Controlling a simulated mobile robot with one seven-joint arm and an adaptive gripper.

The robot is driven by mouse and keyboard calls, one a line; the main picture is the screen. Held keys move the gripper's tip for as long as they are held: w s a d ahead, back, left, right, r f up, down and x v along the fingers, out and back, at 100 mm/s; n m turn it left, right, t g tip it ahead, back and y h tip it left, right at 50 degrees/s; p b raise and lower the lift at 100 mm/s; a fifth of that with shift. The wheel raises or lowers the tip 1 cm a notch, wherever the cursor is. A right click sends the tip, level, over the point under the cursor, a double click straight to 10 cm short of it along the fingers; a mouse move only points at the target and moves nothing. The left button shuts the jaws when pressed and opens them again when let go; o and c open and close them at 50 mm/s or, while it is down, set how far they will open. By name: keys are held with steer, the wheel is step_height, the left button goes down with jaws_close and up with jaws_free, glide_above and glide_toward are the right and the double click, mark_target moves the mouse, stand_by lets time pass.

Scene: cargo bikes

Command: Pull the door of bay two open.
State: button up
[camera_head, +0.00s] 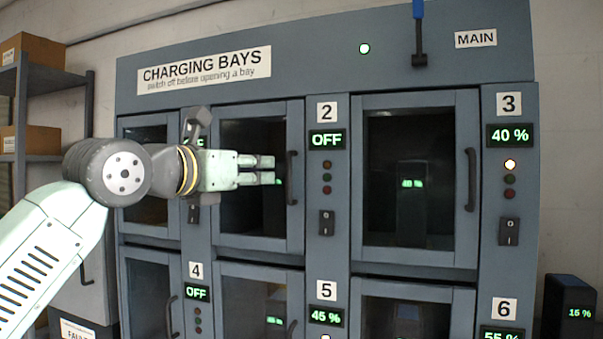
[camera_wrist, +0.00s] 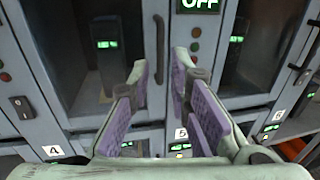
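The door of bay two (camera_head: 252,110) is shut. It is a grey frame around a dark window, with a dark vertical handle (camera_head: 291,178) on its right side. The handle also shows in the wrist view (camera_wrist: 159,48), just beyond my fingertips. My gripper (camera_head: 272,170) is in front of this door, pointing right, its tips a little left of the handle in the head view. In the wrist view my gripper (camera_wrist: 160,75) is open, with purple pads apart and nothing between them. Bay two's display (camera_head: 327,139) reads OFF. A battery with a green readout (camera_wrist: 107,44) shows behind the window.
Bay two's switch (camera_head: 327,223) sits right of its door. Bay three's shut door (camera_head: 419,98) lies further right, its display reading 40 %. The main lever (camera_head: 419,40) is on top, near a lit green lamp (camera_head: 364,48). A shelf with boxes (camera_head: 45,115) stands left.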

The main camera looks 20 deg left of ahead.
mark_target(287, 169)
steer(key=p+x, duration=0.2)
steer(key=x, duration=0.7)
steer(key=shift+w+r, duration=0.15)
steer(key=shift+w+d, duration=0.2)
steer(key=shift+w, duration=0.35)
steer(key=shift+c, duration=0.5)
jaws_close()
